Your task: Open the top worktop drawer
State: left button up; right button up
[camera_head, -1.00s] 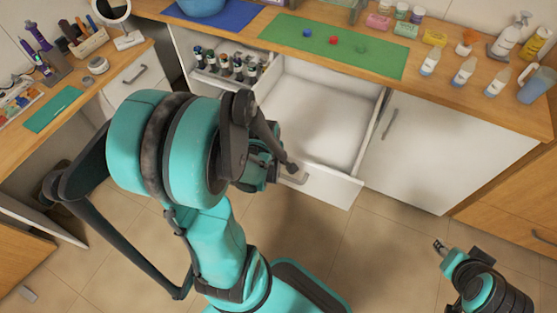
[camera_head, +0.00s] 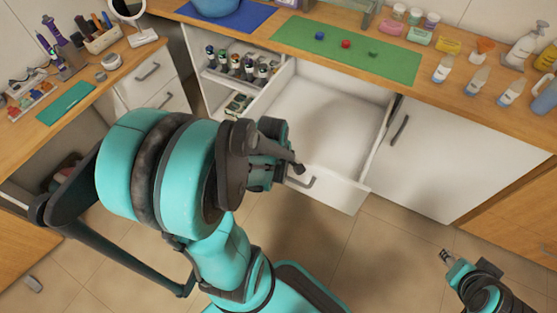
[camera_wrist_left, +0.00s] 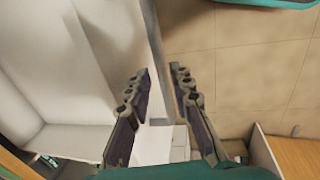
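The white worktop drawer (camera_head: 330,108) is pulled well out from under the wooden worktop, and its inside is empty. Its front panel (camera_head: 345,196) faces the floor side, with a grey bar handle (camera_head: 300,181) on it. My left gripper (camera_wrist_left: 162,78) is at the drawer front, close to the handle in the head view. In the left wrist view its two fingers are apart, and the panel's top edge (camera_wrist_left: 153,35) runs between them. I see no grip on the handle. My right gripper (camera_head: 444,254) hangs over the floor at the lower right, away from the drawer; its fingers are too small to judge.
Left of the drawer, an open compartment holds several bottles (camera_head: 238,66). A closed white door (camera_head: 440,150) is on the right. A green mat (camera_head: 350,50), a blue bowl (camera_head: 215,6) and bottles stand on the worktop. The tiled floor (camera_head: 390,250) ahead is clear.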

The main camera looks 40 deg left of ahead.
pick_arm(q)
notch_tip(320, 180, up, 10)
jog(key=s, duration=0.2)
jog(key=shift+d, duration=0.25)
jog(key=shift+r, duration=0.1)
dwell(0.4)
